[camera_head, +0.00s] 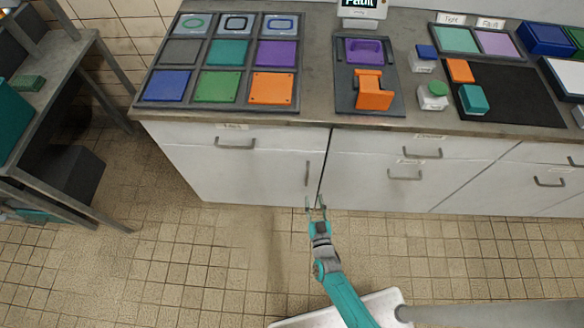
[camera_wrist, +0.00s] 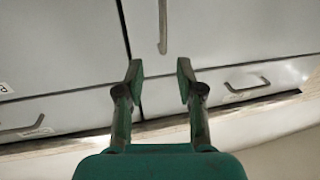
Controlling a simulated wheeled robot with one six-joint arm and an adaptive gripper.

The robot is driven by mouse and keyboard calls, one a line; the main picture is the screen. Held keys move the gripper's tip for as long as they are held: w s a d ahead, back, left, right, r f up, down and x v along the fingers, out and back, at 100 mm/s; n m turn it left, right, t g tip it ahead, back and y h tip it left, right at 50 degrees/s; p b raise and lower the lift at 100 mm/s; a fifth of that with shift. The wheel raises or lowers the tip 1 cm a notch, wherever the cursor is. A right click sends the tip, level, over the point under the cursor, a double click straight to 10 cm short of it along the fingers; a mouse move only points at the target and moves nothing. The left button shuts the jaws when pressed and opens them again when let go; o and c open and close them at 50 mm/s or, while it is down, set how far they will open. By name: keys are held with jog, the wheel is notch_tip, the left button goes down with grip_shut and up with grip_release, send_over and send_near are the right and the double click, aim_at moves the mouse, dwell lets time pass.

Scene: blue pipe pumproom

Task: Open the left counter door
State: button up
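The left counter door (camera_head: 250,178) is a white panel under the grey counter and looks shut, flush with the front. Its upright grey handle (camera_head: 307,172) is near the door's right edge, beside a dark seam. My gripper (camera_head: 316,202) is open and empty, its fingertips just below the handle in the head view. In the wrist view, the gripper (camera_wrist: 160,72) shows two spread fingers, with the door handle (camera_wrist: 162,27) just above the gap between them. The handle is not gripped. The exact distance to the door is hard to tell.
A drawer handle (camera_head: 235,144) sits above the door, and more drawers with handles (camera_head: 404,176) are to the right. The countertop holds a tray of coloured tiles (camera_head: 219,106) and an orange block (camera_head: 372,92). A shelf unit (camera_head: 60,60) stands left. Tiled floor before the door is clear.

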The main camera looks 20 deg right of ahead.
jog(key=w, duration=1.1)
jog(key=shift+w+d, duration=0.15)
jog(key=shift+d, duration=0.25)
grip_shut()
